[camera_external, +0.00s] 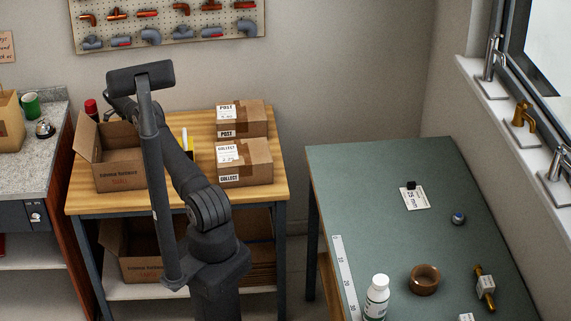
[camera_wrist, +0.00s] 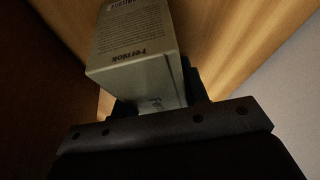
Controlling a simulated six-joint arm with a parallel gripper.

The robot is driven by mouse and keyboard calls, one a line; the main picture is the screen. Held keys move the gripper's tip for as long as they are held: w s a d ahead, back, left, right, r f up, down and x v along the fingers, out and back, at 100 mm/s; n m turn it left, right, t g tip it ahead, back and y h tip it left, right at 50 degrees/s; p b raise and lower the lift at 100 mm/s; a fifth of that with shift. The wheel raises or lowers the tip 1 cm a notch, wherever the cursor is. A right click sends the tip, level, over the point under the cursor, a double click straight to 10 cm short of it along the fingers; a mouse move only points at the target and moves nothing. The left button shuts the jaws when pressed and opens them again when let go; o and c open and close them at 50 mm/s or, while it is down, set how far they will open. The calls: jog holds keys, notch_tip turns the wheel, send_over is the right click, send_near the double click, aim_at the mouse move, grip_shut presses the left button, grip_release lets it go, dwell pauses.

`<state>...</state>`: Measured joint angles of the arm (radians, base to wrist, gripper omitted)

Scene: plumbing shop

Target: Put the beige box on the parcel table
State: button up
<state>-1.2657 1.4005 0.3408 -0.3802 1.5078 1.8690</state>
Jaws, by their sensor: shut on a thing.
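The beige box (camera_wrist: 135,50), pale with dark print reading "Fernox", is in the wrist view, between the fingers of my gripper (camera_wrist: 157,98). My gripper is shut on it. Light wood grain shows behind the box; I cannot tell whether the box touches the wood. In the external view my arm hides the box and the fingers. The parcel table (camera_external: 195,200) is the wooden-topped table behind my arm, with parcels on it.
An open cardboard carton (camera_external: 118,172) stands on the table's left. Two taped parcels (camera_external: 258,120) (camera_external: 262,160) stand on its right. A white and yellow item (camera_external: 187,146) is partly hidden by my arm. A red-capped item (camera_external: 91,108) stands behind the carton.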

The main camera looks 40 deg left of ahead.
jog(key=o, duration=1)
jog(key=shift+f, duration=0.15)
jog(key=v, duration=0.3)
jog(key=w+v, duration=0.1)
jog(key=v, duration=0.3)
jog(key=d+r+v, duration=0.1)
jog(key=v, duration=0.2)
jog(key=shift+w+r, duration=0.2)
jog(key=shift+w, duration=0.1)
jog(key=shift+r, duration=0.7)
jog(key=shift+f, duration=0.1)
jog(key=x, duration=0.3)
jog(key=s+x, duration=0.1)
jog(key=x, duration=0.3)
jog(key=s+a+f+x, duration=0.1)
jog(key=x, duration=0.3)
jog(key=shift+a+r, duration=0.1)
jog(key=shift+r, duration=2)
